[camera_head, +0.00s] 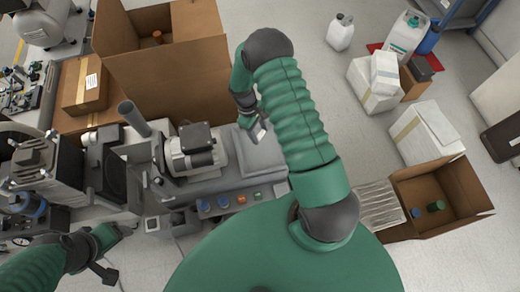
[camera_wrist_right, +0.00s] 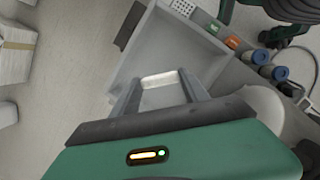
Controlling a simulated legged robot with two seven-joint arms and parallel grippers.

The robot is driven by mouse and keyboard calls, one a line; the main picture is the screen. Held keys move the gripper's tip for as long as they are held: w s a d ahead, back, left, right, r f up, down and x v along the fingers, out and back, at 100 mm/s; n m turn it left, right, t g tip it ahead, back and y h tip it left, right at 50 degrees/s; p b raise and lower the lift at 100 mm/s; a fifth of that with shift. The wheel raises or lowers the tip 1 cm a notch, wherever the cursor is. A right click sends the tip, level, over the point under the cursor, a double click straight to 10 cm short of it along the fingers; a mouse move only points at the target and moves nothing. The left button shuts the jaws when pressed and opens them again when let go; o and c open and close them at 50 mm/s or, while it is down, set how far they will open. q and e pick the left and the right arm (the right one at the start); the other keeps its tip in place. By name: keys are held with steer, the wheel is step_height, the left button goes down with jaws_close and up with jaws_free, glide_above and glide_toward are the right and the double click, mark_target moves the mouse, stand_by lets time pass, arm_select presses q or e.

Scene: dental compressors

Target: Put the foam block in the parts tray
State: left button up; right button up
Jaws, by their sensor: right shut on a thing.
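My right gripper (camera_head: 258,132) is shut on a small whitish block, the foam block (camera_wrist_right: 160,79), held between its two fingertips in the right wrist view. In the head view a pale bit of the block (camera_head: 262,134) shows at the fingertips. The grey parts tray (camera_head: 262,160) lies below the gripper, and its floor and walls also show in the right wrist view (camera_wrist_right: 205,55). The block appears over the tray; whether it touches the floor I cannot tell. My left gripper (camera_head: 122,231) is low at the left, its fingers too small to read.
A machine with a motor (camera_head: 195,148) stands left of the tray, with a row of coloured knobs (camera_head: 225,200) in front. A large open cardboard box (camera_head: 165,75) stands behind. Another open box (camera_head: 445,200) and white cartons (camera_head: 425,132) are at the right. Floor between is clear.

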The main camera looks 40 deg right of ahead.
mark_target(260, 138)
steer(key=x, duration=0.4)
steer(key=shift+w+b, duration=0.3)
steer(key=shift+b, duration=0.1)
steer(key=f, duration=0.2)
steer(key=a+f+b, duration=0.1)
steer(key=f, duration=0.1)
steer(key=shift+w+f, duration=0.1)
steer(key=shift+f, duration=0.25)
steer(key=shift+d+f, duration=0.1)
steer(key=shift+d, duration=0.15)
steer(key=o, duration=1.2)
steer(key=shift+o, duration=0.3)
steer(key=shift+a, duration=0.2)
steer(key=w+a+r+t+p, duration=0.1)
steer(key=w+a+r, duration=0.15)
steer(key=r, duration=0.75)
steer(key=w+a+r+t+p, duration=0.1)
steer(key=a+r+p, duration=0.15)
steer(key=r, duration=0.65)
steer(key=s+a+r+m+t+b, duration=0.1)
steer(key=s+a+r+m+t, duration=0.2)
steer(key=s+a+r, duration=0.7)
step_height(260, 138, up, 2)
steer(key=shift+s+r+t+y, duration=0.1)
steer(key=shift+s+t+y, duration=0.2)
steer(key=shift+s+y, duration=0.15)
